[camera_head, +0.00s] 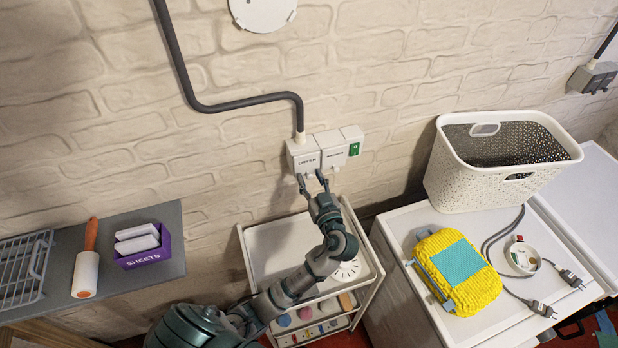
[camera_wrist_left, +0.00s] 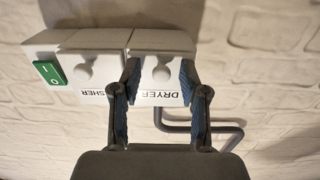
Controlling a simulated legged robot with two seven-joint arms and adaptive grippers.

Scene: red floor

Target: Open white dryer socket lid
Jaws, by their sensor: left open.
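The white dryer socket lid (camera_head: 305,161) is at the left of the white socket box on the brick wall. In the left wrist view the dryer lid (camera_wrist_left: 145,67) appears upside down, with a round knob (camera_wrist_left: 161,73) and the label DRYER. The lid looks shut. My left gripper (camera_head: 313,181) is open just below and in front of it; in the left wrist view its fingers (camera_wrist_left: 160,82) stand on either side of the knob. Whether they touch it I cannot tell. My right gripper is not in view.
The washer lid (camera_head: 334,158) and a green switch (camera_head: 354,149) are beside the dryer lid. A grey conduit (camera_head: 240,104) enters the box from above. A white trolley (camera_head: 262,240) stands below. A basket (camera_head: 465,185), yellow bundle (camera_head: 470,300) and plugs (camera_head: 541,309) are on the right.

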